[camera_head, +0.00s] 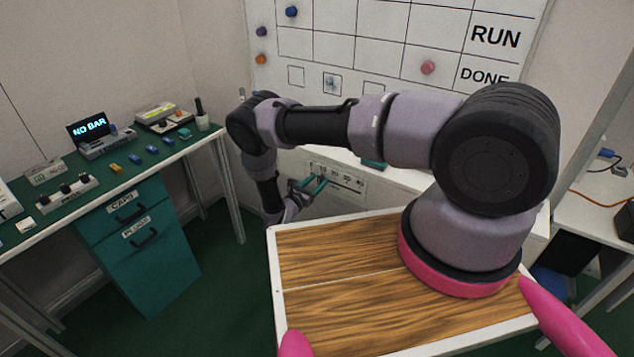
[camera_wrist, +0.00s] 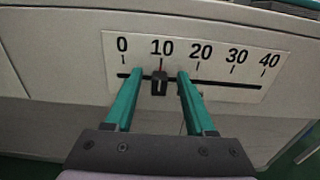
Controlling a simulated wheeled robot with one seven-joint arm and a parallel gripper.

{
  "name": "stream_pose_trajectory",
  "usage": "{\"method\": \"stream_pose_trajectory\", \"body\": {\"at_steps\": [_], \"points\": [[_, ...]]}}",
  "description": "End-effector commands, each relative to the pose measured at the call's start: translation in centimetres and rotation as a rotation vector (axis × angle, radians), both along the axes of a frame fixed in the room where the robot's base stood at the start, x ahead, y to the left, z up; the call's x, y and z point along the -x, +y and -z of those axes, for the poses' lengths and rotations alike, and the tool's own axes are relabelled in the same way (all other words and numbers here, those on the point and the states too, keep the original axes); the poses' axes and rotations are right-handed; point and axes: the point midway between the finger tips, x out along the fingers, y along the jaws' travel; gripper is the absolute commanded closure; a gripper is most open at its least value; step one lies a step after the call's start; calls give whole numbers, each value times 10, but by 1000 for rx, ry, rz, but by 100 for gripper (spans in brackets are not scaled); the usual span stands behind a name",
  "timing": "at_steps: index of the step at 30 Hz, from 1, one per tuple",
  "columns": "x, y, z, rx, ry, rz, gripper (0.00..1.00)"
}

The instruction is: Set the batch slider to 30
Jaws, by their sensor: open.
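The batch slider is a black knob (camera_wrist: 159,83) on a dark horizontal slot in a white scale plate (camera_wrist: 222,50) marked 0, 10, 20, 30 and 40. In the wrist view the knob stands at the 10 mark, with a small red line above it. My gripper (camera_wrist: 153,80) is open, with one teal finger left of the knob and the other right of it. I see gaps on both sides of the knob; whether the fingertips reach its depth I cannot tell. In the head view my gripper (camera_head: 314,186) is in front of the scale plate (camera_head: 345,180), and the knob is hard to make out.
The plate is on the pale front panel (camera_wrist: 60,60) of a cabinet. The slot right of the knob is clear apart from my right finger. A green-topped bench (camera_head: 110,180) with teal drawers stands at left. A whiteboard (camera_head: 385,40) hangs behind.

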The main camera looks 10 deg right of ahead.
Motion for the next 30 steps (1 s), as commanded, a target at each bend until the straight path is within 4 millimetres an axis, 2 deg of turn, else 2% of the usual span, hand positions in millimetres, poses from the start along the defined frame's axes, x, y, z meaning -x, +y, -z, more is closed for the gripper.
{"method": "stream_pose_trajectory", "body": {"at_steps": [5, 6, 10, 30], "points": [[0, 0, 0, 0, 0, 0, 45], [0, 0, 0, 0, 0, 0, 49], [0, 0, 0, 0, 0, 0, 99], [0, 0, 0, 0, 0, -1, 100]]}}
